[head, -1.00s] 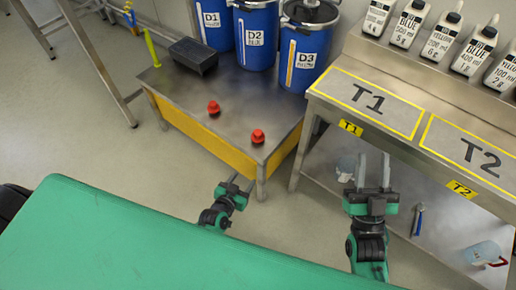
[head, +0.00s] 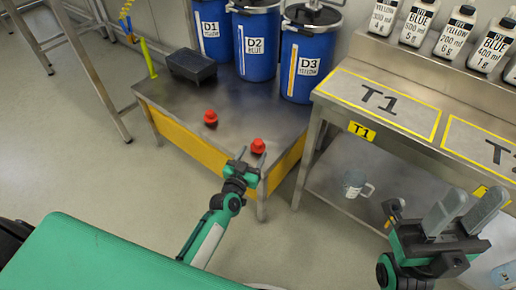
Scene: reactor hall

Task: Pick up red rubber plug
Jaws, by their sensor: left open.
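Two red plugs stand on the low steel table with yellow sides (head: 165,95). One red plug (head: 210,118) is near the middle of the tabletop. The other red plug (head: 257,146) is near the table's front right corner. My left gripper (head: 252,157) is open, with its fingertips at the front edge of the table, just in front of the nearer plug in the picture. I cannot tell whether it touches the plug. My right gripper (head: 464,210) is open and empty, in front of the steel bench on the right.
Blue drums D1 (head: 209,45), D2 (head: 252,58) and D3 (head: 299,75) stand behind the plugs. A dark box (head: 192,68) sits at the table's back left. The bench (head: 345,115) has marked areas and several bottles. A clear mug (head: 354,184) is on its lower shelf.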

